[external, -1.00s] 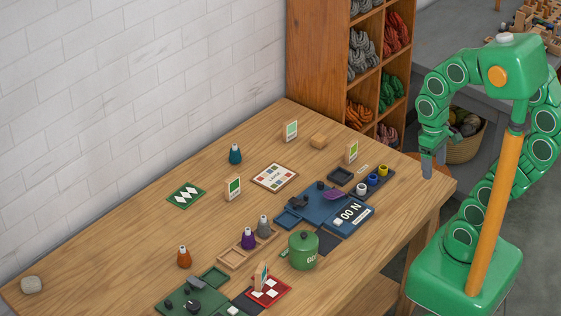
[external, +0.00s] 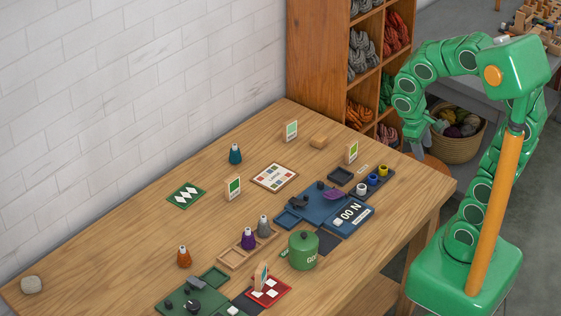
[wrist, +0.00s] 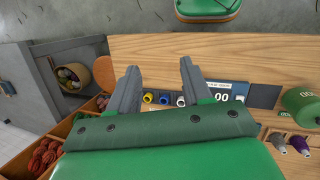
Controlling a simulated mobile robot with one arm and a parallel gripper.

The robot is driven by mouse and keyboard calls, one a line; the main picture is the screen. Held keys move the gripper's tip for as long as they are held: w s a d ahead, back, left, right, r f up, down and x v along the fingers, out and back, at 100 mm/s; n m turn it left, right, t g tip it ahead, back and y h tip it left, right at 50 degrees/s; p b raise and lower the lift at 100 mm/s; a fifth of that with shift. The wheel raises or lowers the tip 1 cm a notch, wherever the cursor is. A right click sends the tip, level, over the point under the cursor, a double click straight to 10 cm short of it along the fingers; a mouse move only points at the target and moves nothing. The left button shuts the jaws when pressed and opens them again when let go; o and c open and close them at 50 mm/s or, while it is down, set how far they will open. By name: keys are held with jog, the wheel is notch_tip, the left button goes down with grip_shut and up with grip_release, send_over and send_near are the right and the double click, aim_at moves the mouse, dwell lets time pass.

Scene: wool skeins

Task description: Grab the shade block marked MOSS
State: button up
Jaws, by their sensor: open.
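Several upright white blocks with green faces stand on the table: one at the back (external: 291,130), a yellow-green one at the right (external: 352,151), a darker green one in the middle (external: 233,188), and one by the red checked mat (external: 262,276). Their lettering is too small to read, so I cannot tell which is marked MOSS. My gripper (external: 428,140) is beyond the table's right edge, above its surface and apart from every block. In the wrist view its two fingers (wrist: 158,72) are spread with nothing between them.
The wooden table (external: 130,240) holds a green canister (external: 303,251), a blue tray (external: 322,204), small coloured pots and cones. A wool shelf (external: 318,60) stands behind the back right end. The table's left part is mostly clear.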

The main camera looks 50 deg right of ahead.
jog(key=w+d+f+n+h, duration=0.1)
jog(key=w+d+h, duration=0.1)
jog(key=w, duration=0.4)
jog(key=w+d+f+n+h, duration=0.1)
jog(key=w+d+n+h, duration=0.15)
jog(key=w, duration=0.35)
jog(key=n+t+h, duration=0.3)
jog(key=n+h, duration=0.3)
jog(key=n, duration=0.8)
send_near(351, 148)
jog(key=x, duration=0.4)
jog(key=shift+d+f, duration=0.15)
jog(key=shift+f, duration=0.2)
jog(key=shift+w+x, duration=0.25)
jog(key=shift+x, duration=1.7)
jog(key=shift+w+x, duration=0.2)
jog(key=shift+x, duration=1.75)
jog(key=shift+f, duration=0.1)
jog(key=shift+c, duration=0.3)
grip_shut()
